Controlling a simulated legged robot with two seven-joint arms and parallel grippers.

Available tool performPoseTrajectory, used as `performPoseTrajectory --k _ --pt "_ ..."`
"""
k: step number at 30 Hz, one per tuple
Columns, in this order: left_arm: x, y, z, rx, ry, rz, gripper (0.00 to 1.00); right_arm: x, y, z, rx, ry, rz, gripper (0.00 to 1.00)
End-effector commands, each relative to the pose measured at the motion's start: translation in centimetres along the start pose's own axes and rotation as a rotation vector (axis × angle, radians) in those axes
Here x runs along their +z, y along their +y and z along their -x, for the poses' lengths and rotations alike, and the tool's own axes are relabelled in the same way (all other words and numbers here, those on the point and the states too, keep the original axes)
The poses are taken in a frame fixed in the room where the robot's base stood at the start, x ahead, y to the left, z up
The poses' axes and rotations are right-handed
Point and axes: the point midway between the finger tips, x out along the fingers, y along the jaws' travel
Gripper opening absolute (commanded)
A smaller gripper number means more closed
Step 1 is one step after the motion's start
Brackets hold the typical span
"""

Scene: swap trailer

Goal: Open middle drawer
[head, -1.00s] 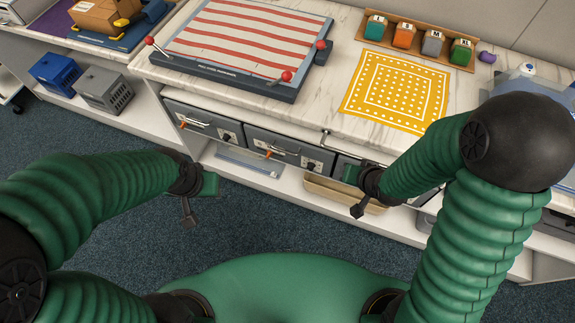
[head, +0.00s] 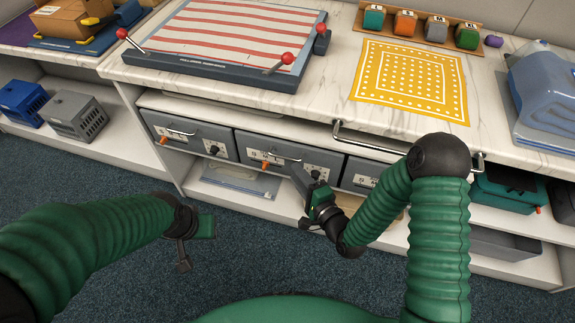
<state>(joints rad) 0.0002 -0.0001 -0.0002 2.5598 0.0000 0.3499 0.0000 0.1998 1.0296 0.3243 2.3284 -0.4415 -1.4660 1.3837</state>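The middle drawer (head: 258,148) is a grey box front under the counter, between a left drawer (head: 160,125) and a right drawer (head: 356,180). It looks closed, level with its neighbours. It has a thin metal handle (head: 273,157), labels, an orange tab and a dark knob. My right gripper (head: 301,178) reaches up from below, its dark tip overlapping the lower right part of the middle drawer's front, right of the handle. I cannot tell whether it touches or whether its fingers are apart. My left gripper (head: 196,245) hangs over the floor, away from the drawers; its finger opening is unclear.
A metal rail (head: 375,143) sticks out from the counter's front edge above the right drawer. A lower shelf (head: 215,190) runs beneath the drawers. A striped press (head: 230,40) and a yellow cloth (head: 410,80) lie on the counter. The carpet in front is clear.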

Motion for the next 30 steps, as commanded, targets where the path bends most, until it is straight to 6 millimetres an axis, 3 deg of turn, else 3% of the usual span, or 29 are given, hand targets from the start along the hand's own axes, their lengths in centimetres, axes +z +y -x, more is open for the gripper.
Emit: performPoseTrajectory --k 3,9,19,26,30 --pt "0.2 0.0 -1.0 0.000 0.000 0.000 0.36 0.0 0.2 -3.0 -0.004 -0.002 0.002 0.32" --pt "0.4 0.0 -1.6 0.000 0.000 -0.001 0.36 0.0 0.1 -6.0 -0.001 -0.001 0.001 0.32" --pt "0.4 0.0 -1.6 0.000 0.000 0.000 0.36 0.0 0.0 -6.5 0.000 0.000 0.000 0.30" --pt "0.4 0.0 -1.6 0.000 0.000 0.000 0.36 0.0 0.0 -6.5 0.001 0.000 0.001 0.00" --pt "0.4 0.0 -1.6 0.000 0.000 0.000 0.36 0.0 0.1 -6.5 0.002 0.000 0.001 0.00"
